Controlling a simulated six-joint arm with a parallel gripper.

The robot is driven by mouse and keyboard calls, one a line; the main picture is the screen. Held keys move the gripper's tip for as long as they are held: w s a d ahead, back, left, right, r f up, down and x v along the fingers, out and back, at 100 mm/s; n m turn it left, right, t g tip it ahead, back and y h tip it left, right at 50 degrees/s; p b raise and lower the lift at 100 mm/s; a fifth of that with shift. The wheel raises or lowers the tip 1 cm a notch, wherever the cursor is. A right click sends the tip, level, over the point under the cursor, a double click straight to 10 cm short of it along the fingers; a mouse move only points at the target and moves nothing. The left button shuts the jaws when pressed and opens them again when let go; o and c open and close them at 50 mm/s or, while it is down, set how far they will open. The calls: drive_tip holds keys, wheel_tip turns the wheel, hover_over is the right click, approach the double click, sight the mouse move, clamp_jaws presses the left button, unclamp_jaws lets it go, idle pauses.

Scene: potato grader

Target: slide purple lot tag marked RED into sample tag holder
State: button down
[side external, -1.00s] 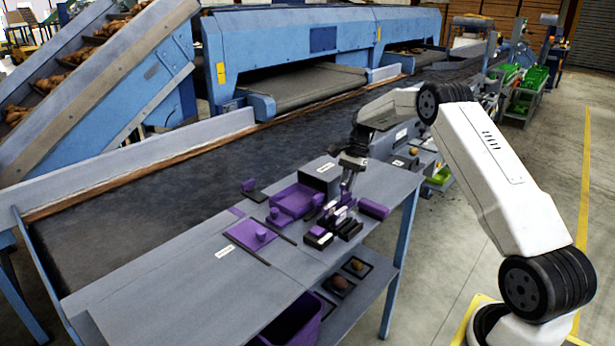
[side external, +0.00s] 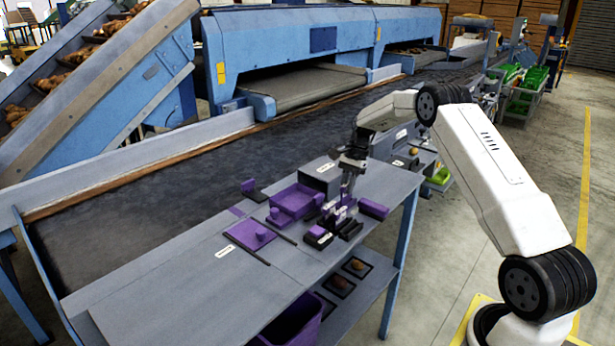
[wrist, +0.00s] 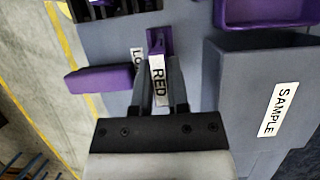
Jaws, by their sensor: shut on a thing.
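My gripper (wrist: 163,92) is shut on the purple lot tag (wrist: 153,42), whose white label reads RED. In the wrist view the tag stands out beyond the fingers, its purple end farthest from me. In the side external view my gripper (side external: 346,197) is just above the black tag rack (side external: 350,229), and I cannot tell whether the tag still touches it. A grey box labelled SAMPLE (wrist: 263,72) is to the right of the tag in the wrist view. The same grey box (side external: 321,172) is behind my gripper in the side view. Its slot is not visible.
A purple bar (wrist: 98,80) lies left of my gripper in the wrist view. A purple tray (side external: 292,203) sits beside the grey box. A flat purple plate (side external: 248,236) lies further left. The near left of the table (side external: 180,285) is clear.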

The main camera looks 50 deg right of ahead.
drive_tip(key=shift+f, duration=1.05)
idle(0.6)
drive_tip(key=shift+c, duration=1.1)
unclamp_jaws()
drive_tip(key=shift+r, duration=0.1)
drive_tip(key=shift+r, duration=3.45)
drive_tip(key=shift+a, duration=0.1)
